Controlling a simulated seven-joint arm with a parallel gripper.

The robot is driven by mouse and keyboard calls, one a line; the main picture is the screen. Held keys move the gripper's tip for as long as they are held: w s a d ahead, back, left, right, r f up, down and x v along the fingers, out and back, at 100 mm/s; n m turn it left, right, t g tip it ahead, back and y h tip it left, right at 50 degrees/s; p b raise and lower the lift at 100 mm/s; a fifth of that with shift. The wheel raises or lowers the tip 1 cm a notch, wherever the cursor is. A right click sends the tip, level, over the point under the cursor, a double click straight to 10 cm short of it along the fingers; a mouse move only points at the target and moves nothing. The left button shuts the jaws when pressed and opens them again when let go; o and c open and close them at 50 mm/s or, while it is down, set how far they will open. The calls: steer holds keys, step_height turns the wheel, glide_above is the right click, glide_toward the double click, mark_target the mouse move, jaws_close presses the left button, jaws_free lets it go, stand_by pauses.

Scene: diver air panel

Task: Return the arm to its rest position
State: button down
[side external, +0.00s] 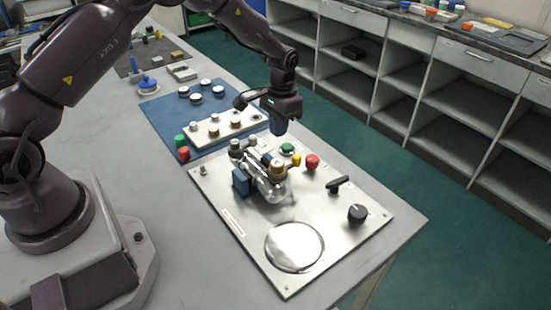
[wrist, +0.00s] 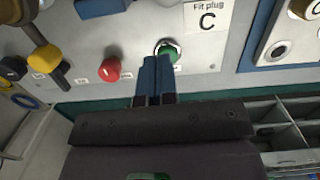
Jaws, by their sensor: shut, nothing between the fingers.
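My arm reaches across the bench from the left in the side view. My gripper (side external: 277,130) hangs above the bench near the far end of the silver panel (side external: 330,228). In the wrist view my gripper's blue fingers (wrist: 156,62) are pressed together with nothing between them. The fingertips appear beside the green button (wrist: 168,52), which is also in the side view (side external: 287,149). I cannot tell the exact gap between them. A red knob (wrist: 108,68) and a yellow handle (wrist: 45,60) lie to the left in the wrist view.
A metal valve assembly (side external: 270,182) and blue block (side external: 240,182) rise from the panel. A black lever (side external: 338,184), black knob (side external: 357,214) and round disc (side external: 294,247) are nearer. A blue mat (side external: 155,112) holds several caps. Shelves (side external: 465,105) stand behind.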

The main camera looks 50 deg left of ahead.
steer(key=s+d+r+t, duration=0.3)
steer(key=s+r, duration=1)
steer(key=s, duration=0.1)
steer(key=s+d+r+t, duration=0.3)
steer(key=s+r, duration=1.1)
steer(key=shift+s+t, duration=0.15)
steer(key=shift+t, duration=0.15)
steer(key=c, duration=1.8)
jaws_free()
steer(key=shift+c, duration=0.2)
